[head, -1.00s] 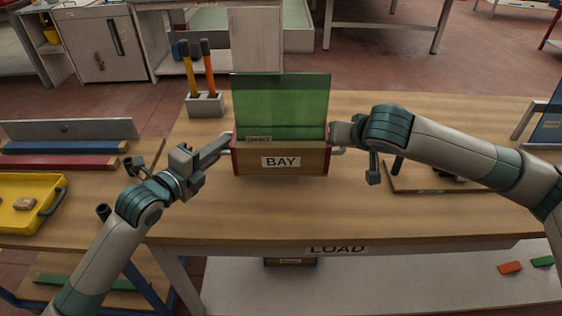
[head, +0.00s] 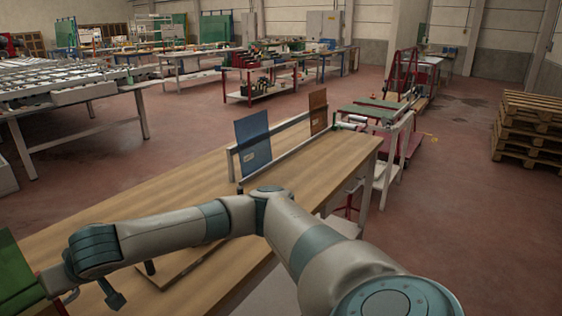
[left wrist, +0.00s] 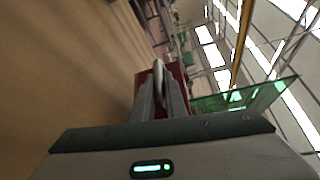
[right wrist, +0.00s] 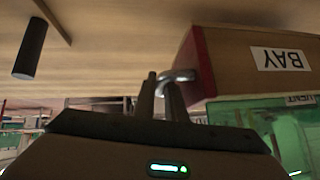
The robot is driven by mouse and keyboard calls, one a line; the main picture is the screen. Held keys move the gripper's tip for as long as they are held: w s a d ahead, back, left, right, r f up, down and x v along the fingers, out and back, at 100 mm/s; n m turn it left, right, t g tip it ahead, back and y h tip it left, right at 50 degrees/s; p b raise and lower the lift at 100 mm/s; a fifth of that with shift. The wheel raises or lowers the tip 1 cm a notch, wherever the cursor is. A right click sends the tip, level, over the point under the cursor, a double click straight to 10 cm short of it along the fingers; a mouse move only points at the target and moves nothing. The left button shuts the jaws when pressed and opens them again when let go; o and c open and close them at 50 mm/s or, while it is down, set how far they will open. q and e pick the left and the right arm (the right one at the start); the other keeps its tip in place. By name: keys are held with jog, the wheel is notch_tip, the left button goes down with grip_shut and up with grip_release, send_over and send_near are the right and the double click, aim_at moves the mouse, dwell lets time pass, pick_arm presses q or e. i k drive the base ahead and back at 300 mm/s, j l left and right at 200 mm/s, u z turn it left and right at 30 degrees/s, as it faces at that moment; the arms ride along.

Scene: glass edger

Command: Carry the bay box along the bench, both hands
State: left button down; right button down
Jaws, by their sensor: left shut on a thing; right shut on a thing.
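The bay box (right wrist: 225,62) is wooden with a red end and a BAY label, upside down in the right wrist view. A green glass pane (head: 14,275) stands in it; in the head view only the pane and a bit of red end show at the left edge. My right gripper (right wrist: 163,85) is shut on the box's metal side handle (right wrist: 180,75). My left gripper (left wrist: 160,85) is shut on the handle at the other red end (left wrist: 175,75); it is out of the head view. I cannot tell whether the box touches the bench.
The wooden bench (head: 215,165) runs away to the right. A rack (head: 285,145) with a blue pane (head: 252,142) and a brown pane (head: 318,111) stands at its far end. A low board (head: 180,262) lies under my right arm. Pallets (head: 535,130) stand on the floor.

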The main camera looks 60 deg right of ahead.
aim_at(333, 156)
jog(key=u, duration=2.6)
jog(key=k+j+u, duration=0.2)
jog(key=k, duration=1.75)
jog(key=k+l, duration=0.05)
jog(key=l, duration=0.1)
